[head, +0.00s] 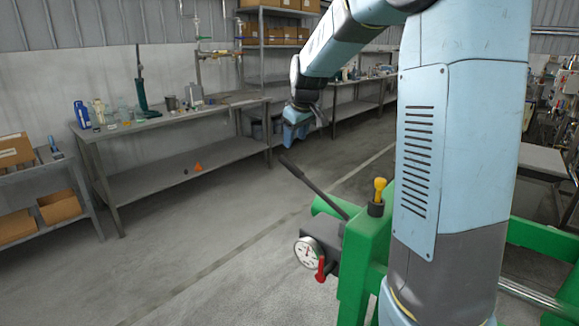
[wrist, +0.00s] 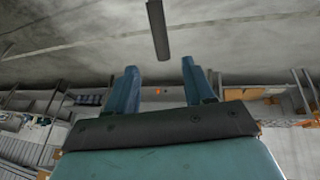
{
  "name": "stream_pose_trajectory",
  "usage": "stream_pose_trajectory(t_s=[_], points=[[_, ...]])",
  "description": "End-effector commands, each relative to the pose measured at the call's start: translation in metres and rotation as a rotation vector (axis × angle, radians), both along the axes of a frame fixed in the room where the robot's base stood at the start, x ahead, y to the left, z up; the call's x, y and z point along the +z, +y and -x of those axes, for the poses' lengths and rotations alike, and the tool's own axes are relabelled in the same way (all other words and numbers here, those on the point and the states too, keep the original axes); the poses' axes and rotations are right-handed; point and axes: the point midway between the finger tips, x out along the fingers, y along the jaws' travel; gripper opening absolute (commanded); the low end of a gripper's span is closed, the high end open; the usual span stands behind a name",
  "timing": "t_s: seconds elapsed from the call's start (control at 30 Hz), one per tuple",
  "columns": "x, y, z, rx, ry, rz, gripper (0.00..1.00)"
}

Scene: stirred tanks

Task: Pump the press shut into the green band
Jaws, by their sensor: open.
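The green press (head: 357,262) stands at the lower right in the head view, partly hidden behind my arm. A dark pump lever (head: 313,187) slants up and to the left from it. A white dial gauge (head: 308,252) faces left, its band too small to read. A red handle (head: 320,269) hangs beside the gauge, and a yellow knob (head: 380,184) stands on top. My gripper (head: 290,138) hangs above the lever's upper end, apart from it. In the wrist view my gripper (wrist: 160,82) is open and empty, with the lever (wrist: 158,30) beyond the fingertips.
A grey workbench (head: 160,125) with bottles and tools stands along the back left wall. A shelf (head: 45,180) with cardboard boxes is at the far left. The floor (head: 210,235) left of the press is clear. Shiny rails (head: 535,297) run right from the press.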

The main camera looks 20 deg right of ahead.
Motion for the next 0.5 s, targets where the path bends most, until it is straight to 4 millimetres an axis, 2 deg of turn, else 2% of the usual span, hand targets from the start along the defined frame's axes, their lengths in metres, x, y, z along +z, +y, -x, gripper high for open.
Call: stream_pose_trajectory(t_s=[0.17,0.5], points=[[-0.017,0.001,-0.007,0.000,0.003,-0.001,0.53],[-0.071,0.004,-0.031,0.000,0.004,-0.001,0.53]])
